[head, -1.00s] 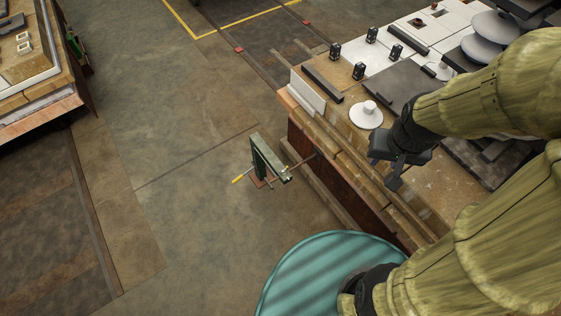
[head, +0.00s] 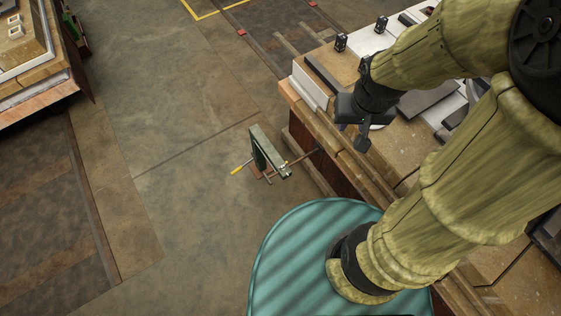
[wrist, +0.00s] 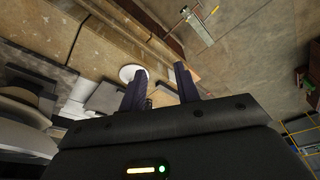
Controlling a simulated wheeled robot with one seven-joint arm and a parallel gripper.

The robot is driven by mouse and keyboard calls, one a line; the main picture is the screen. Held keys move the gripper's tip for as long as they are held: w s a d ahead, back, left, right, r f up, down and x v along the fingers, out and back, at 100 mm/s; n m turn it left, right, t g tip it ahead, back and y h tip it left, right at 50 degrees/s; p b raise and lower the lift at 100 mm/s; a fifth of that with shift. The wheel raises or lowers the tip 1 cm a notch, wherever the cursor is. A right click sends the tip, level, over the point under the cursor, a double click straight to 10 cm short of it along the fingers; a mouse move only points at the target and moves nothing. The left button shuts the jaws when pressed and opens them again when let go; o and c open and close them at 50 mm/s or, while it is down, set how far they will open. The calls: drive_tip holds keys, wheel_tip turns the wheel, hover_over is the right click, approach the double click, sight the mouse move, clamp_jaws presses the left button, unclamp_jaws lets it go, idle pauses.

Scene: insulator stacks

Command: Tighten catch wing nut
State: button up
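I cannot make out a wing nut clearly in either view. A green upright fixture (head: 259,150) with a yellow-ended handle and small metal parts stands beside the workbench, low by its side; a rod runs from it towards the bench. It also shows at the top of the wrist view (wrist: 199,28), where its small parts are too tiny to tell. My gripper (head: 362,143) is above the bench's near edge, to the right of the fixture and apart from it. In the wrist view my gripper (wrist: 160,82) has its two fingers apart with nothing held between them.
The workbench (head: 345,150) fills the right side, with small black blocks (head: 341,42) and grey slabs on it. A white disc (wrist: 131,73) lies on it near my fingers. Another bench (head: 45,88) stands at the upper left.

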drive_tip(key=shift+s+f, duration=0.1)
drive_tip(key=n+g+b, duration=0.3)
drive_tip(key=n+b, duration=2.3)
hover_over(283, 164)
wheel_tip(283, 164, down, 41)
drive_tip(key=shift+f, duration=0.1)
wheel_tip(283, 164, down, 18)
drive_tip(key=b, duration=0.4)
drive_tip(key=shift+r+b, duration=0.25)
drive_tip(key=shift+b, duration=0.1)
clamp_jaws()
